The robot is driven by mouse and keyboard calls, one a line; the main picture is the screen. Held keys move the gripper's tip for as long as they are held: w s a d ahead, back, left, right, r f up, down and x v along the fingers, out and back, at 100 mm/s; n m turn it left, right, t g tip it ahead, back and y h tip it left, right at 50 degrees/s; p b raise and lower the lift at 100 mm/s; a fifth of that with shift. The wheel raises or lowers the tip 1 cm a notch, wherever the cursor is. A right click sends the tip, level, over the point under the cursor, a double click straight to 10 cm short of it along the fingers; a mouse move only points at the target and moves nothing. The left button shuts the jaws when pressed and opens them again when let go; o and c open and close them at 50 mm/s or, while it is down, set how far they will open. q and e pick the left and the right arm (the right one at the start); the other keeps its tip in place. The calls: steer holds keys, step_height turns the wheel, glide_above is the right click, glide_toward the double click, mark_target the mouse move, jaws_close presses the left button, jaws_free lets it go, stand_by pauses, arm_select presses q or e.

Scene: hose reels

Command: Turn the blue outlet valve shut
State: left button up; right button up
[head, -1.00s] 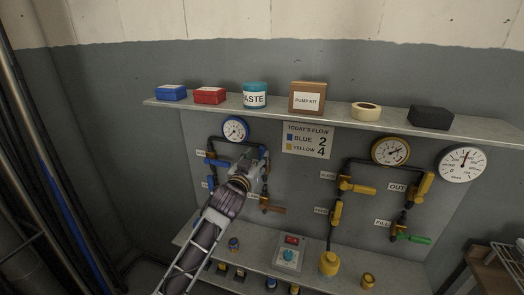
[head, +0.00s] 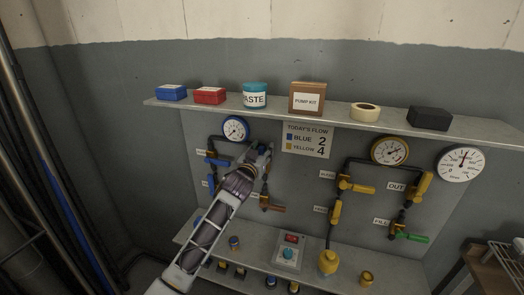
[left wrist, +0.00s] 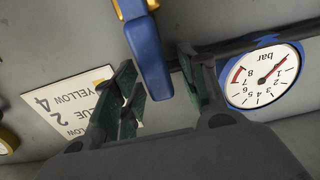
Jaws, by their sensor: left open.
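The blue outlet valve shows its long blue handle (left wrist: 148,55) in the left wrist view, with a yellow part at its pivot. My left gripper (left wrist: 160,88) is open, with one green-padded finger on each side of the handle's free end. I cannot tell whether either finger touches it. In the head view my left gripper (head: 262,154) is at the upper right of the blue pipe loop and hides most of this valve. The blue gauge (head: 235,129) is just left of the gripper; it also shows in the left wrist view (left wrist: 264,76). My right gripper is not in view.
A flow sign (head: 307,140) is right of my gripper. A shelf (head: 340,120) with boxes and tape runs above. Yellow valves (head: 356,186) and a green-handled valve (head: 410,237) are farther right. A lower ledge holds a control box (head: 289,252) and small items.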

arm_select(q)
steer(key=shift+c, duration=0.3)
jaws_close()
